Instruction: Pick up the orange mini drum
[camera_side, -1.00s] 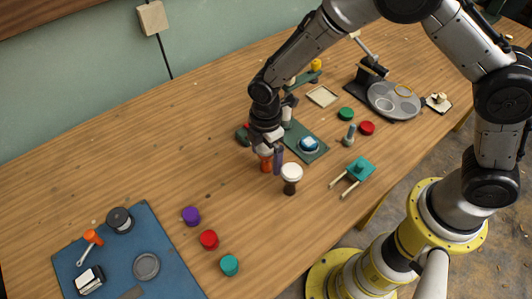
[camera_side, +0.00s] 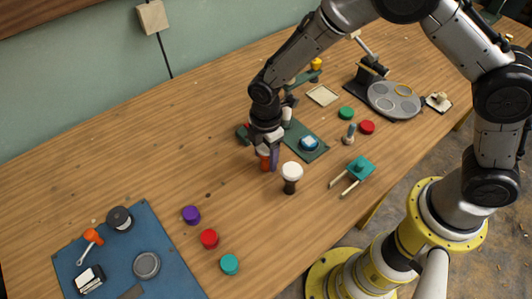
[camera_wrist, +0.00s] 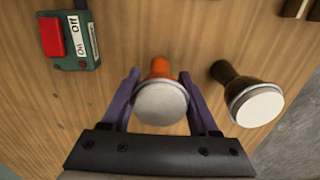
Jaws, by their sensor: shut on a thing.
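The orange mini drum (camera_wrist: 160,95) stands upright between the purple fingers of my gripper (camera_wrist: 162,100), with its pale round head toward the wrist camera. My gripper is shut on it. In the side view the orange drum (camera_side: 264,162) shows low between the fingers of my gripper (camera_side: 269,160), at table level; I cannot tell whether its base touches the table. A dark brown drum with a white head (camera_side: 291,177) stands just to the right, apart from my gripper. It also shows at the right of the wrist view (camera_wrist: 252,98).
A green box with a red On/Off switch (camera_wrist: 68,40) is close on the left in the wrist view. A green board with a blue-white item (camera_side: 309,144) lies right of my gripper. A blue mat (camera_side: 170,270) with tools is at lower left. Bare wood lies left of my gripper.

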